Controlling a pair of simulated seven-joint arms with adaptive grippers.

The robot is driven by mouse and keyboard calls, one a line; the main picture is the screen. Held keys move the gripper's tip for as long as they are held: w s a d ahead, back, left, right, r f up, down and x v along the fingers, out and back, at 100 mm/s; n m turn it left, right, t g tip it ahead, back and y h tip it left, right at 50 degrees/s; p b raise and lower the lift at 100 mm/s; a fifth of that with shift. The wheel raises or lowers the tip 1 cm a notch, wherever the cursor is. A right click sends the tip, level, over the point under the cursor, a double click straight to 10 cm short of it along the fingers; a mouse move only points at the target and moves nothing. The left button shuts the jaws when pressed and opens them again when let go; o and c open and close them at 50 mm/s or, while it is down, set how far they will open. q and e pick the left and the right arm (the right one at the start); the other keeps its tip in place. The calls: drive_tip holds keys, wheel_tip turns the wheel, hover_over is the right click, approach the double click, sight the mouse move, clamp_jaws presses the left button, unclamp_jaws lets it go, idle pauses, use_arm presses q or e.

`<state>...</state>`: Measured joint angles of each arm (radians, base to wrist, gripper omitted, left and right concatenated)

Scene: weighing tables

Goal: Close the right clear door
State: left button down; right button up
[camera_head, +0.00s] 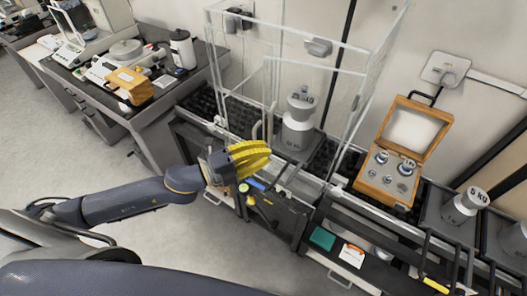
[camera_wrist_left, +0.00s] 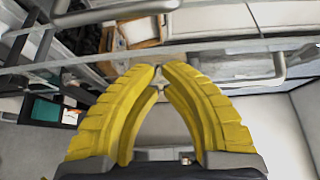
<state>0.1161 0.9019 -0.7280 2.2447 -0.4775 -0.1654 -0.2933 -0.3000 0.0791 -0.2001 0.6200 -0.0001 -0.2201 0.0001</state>
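A tall clear enclosure with pale frame edges (camera_head: 207,50) stands on the middle bench in the head view. A clear panel on its right side (camera_head: 372,75), perhaps the right clear door, rises behind the wooden case; its exact position is hard to judge. A grey weight (camera_head: 297,122) stands inside. My left gripper (camera_head: 268,150), yellow-fingered, is in front of the enclosure's lower front, its fingertips together. In the left wrist view the fingertips (camera_wrist_left: 158,68) meet just below a pale rail, with a grey bar handle (camera_wrist_left: 277,70) to the right. Contact is unclear. My right gripper is out of view.
An open wooden case of weights (camera_head: 385,180) sits right of the enclosure. A larger weight (camera_head: 462,205) stands farther right. A left bench (camera_head: 160,112) holds a wooden box (camera_head: 130,86) and instruments. Open floor lies at the left.

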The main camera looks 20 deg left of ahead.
use_arm(q)
drive_tip(key=w, duration=0.5)
drive_tip(key=shift+w, duration=0.25)
idle(0.3)
drive_tip(key=v, duration=1.3)
drive_tip(key=shift+a, duration=0.2)
drive_tip(key=shift+w, duration=0.1)
